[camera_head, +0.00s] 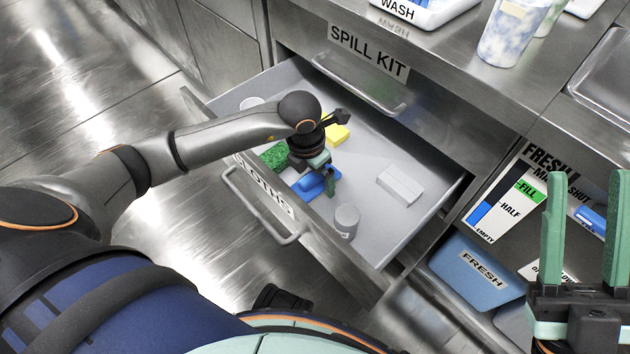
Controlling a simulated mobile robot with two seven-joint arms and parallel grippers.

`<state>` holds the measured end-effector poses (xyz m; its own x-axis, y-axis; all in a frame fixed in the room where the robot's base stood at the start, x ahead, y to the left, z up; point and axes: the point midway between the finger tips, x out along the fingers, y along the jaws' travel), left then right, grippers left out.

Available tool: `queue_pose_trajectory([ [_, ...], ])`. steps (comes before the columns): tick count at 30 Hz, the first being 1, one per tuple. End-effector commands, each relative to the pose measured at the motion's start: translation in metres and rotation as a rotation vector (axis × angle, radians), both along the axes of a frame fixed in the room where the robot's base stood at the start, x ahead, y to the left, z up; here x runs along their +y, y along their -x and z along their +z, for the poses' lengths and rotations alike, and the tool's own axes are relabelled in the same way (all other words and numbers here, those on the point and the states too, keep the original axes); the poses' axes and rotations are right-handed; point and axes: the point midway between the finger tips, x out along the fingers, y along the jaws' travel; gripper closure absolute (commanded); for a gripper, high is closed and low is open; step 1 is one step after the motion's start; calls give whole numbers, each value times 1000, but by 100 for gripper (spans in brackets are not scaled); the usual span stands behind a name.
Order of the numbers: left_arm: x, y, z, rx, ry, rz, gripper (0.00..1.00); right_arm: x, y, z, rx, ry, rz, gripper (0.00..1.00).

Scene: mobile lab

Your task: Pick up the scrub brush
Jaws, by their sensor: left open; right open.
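The scrub brush, which I take to be the blue object (309,187), lies in the open drawer near its front wall. My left gripper (318,176) reaches down into the drawer right over it, with green fingertips close around the blue part. The gripper is open and hides part of the brush. I cannot tell whether the fingers touch it. My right gripper (584,225) is open and empty at the right edge, fingers pointing up, in front of the counter.
The drawer (405,232) also holds a green pad (273,155), a yellow sponge (337,133), a white box (400,186), a grey cylinder (346,221) and a pale round item (251,103). A blue bin labelled FRESH (468,274) stands at the lower right.

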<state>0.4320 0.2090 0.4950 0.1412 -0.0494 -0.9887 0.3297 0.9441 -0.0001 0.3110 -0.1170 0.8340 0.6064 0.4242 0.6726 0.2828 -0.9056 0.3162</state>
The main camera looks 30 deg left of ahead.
Motion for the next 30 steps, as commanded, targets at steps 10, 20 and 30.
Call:
queue_pose_trajectory([
  [10,0,0,-1,0,0,1,0,0,0,-1,1,-1,0,53],
  [20,0,0,-1,0,-1,1,36,0,0,-1,1,-1,0,53],
  [30,0,0,-1,0,-1,1,74,0,0,-1,1,-1,0,53],
])
